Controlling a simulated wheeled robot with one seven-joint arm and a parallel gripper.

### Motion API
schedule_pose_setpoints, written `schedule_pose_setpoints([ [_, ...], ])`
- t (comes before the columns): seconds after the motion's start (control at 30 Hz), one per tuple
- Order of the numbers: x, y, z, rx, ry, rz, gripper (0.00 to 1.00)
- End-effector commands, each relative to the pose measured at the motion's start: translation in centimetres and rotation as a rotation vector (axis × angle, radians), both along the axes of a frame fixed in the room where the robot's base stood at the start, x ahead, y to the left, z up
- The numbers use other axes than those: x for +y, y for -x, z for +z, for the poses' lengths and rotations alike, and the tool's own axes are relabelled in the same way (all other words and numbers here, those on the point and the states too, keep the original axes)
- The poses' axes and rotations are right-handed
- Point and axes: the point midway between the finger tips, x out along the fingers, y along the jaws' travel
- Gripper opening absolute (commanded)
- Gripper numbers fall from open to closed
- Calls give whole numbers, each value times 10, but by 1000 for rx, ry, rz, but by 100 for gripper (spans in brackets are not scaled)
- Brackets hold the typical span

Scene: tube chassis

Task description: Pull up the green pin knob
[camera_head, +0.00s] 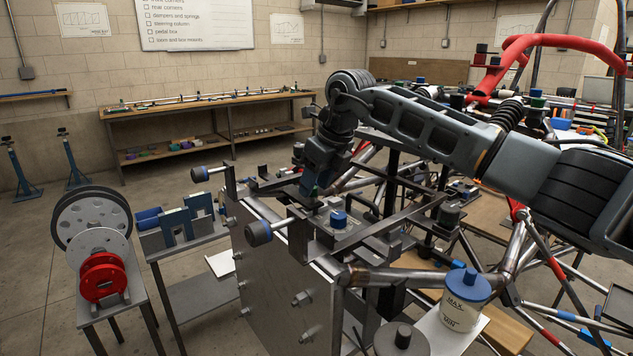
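My arm reaches in from the right, and my gripper (309,188) points down over the metal fixture (285,285). Its fingertips are small and dark here, against bars and brackets, so I cannot tell whether they are open or shut, or touching anything. No green pin knob shows clearly on the fixture near my gripper; it may be hidden behind the gripper. A blue-topped knob (339,219) stands upright just right of and below my gripper.
Steel tubes and red tubes (545,45) crowd the right. A blue-lidded white cup (463,299) stands in front. Open floor lies toward the back bench (215,104).

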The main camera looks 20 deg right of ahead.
Motion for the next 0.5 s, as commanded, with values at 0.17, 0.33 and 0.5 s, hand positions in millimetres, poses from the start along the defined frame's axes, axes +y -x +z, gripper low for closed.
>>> schedule_pose_setpoints([
  [0.17, 0, 0, -1, 1, 0, -1, 51],
  [0.33, -2, 2, 6, 0, 1, 0, 51],
  [0.5, -7, 10, 29, -2, 2, 0, 51],
])
